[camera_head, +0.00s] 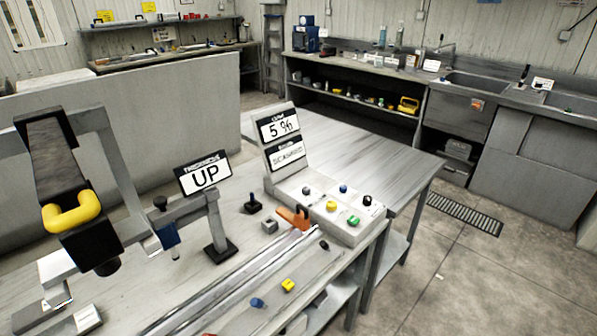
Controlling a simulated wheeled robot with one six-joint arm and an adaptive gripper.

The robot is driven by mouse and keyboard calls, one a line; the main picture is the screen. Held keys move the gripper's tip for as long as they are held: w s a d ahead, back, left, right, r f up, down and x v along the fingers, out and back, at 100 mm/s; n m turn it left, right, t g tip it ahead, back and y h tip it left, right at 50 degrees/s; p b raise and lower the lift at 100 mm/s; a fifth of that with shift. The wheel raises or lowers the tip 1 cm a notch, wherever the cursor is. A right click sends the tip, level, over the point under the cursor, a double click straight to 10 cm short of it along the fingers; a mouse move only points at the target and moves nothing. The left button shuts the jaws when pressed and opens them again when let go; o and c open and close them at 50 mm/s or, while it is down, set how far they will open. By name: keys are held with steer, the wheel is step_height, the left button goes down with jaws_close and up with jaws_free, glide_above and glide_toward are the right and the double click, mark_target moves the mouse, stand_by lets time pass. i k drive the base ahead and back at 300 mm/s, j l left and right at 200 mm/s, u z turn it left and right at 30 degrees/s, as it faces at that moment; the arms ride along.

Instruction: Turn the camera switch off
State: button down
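A pale control box (318,219) stands at the near right end of the grey table. Its sloped top carries several small controls, among them a yellow one (331,206), a green one (353,221), a blue one (343,189) and a black knob (367,200). I cannot read their labels, so I cannot tell which is the camera switch or how it is set. My gripper is not in view.
Open floor (480,290) lies right.

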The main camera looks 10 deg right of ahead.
mark_target(367, 200)
steer(key=i+l+u, duration=0.3)
steer(key=l, duration=0.3)
steer(key=i+l+u, duration=0.15)
steer(key=l, duration=0.2)
steer(key=k+j, duration=0.1)
steer(key=j, duration=0.45)
steer(key=i+l, duration=0.1)
steer(key=l, duration=0.2)
steer(key=i+l, duration=0.1)
steer(key=l, duration=0.25)
